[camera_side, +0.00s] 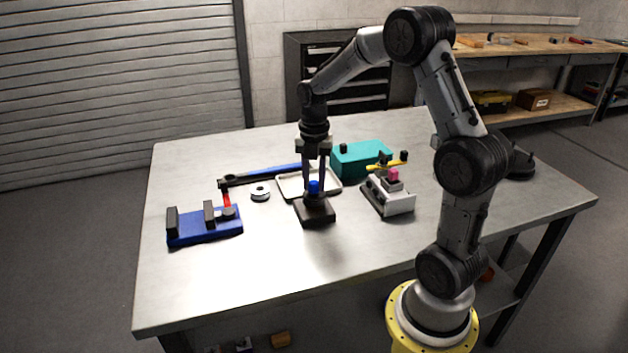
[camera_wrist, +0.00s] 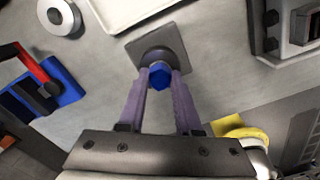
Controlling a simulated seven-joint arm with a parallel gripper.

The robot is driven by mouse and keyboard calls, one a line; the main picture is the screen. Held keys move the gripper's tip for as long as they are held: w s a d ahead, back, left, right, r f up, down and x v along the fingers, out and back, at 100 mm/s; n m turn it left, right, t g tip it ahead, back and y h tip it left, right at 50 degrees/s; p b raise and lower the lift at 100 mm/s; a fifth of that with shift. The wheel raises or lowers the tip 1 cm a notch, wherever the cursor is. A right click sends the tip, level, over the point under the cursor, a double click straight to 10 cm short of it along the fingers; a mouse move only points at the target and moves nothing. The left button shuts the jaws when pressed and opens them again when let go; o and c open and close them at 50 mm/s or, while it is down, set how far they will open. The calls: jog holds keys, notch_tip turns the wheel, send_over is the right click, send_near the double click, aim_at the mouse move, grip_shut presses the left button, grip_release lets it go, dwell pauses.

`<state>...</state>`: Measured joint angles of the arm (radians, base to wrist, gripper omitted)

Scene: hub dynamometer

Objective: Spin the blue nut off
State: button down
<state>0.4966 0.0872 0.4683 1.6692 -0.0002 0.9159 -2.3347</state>
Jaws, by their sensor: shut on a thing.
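The blue nut (camera_side: 314,187) sits at the top of a dark hub on a square base (camera_side: 315,212) in the middle of the table. In the wrist view the blue nut (camera_wrist: 160,75) is between my fingertips, with the round hub and grey square base (camera_wrist: 190,42) behind it. My gripper (camera_side: 314,184) points straight down over the hub and is shut on the nut, one finger on each side. It also shows in the wrist view (camera_wrist: 161,80). The thread under the nut is hidden.
A pale tray (camera_side: 290,193) lies just behind the hub. A blue vise (camera_side: 205,228) with a red handle and a silver ring (camera_side: 260,191) are to the left. A teal box (camera_side: 358,158) and a grey fixture (camera_side: 390,195) stand to the right. The front table is clear.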

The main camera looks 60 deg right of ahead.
jog(key=c, duration=0.7)
grip_release()
jog(key=m, duration=1.8)
jog(key=shift+m, duration=3)
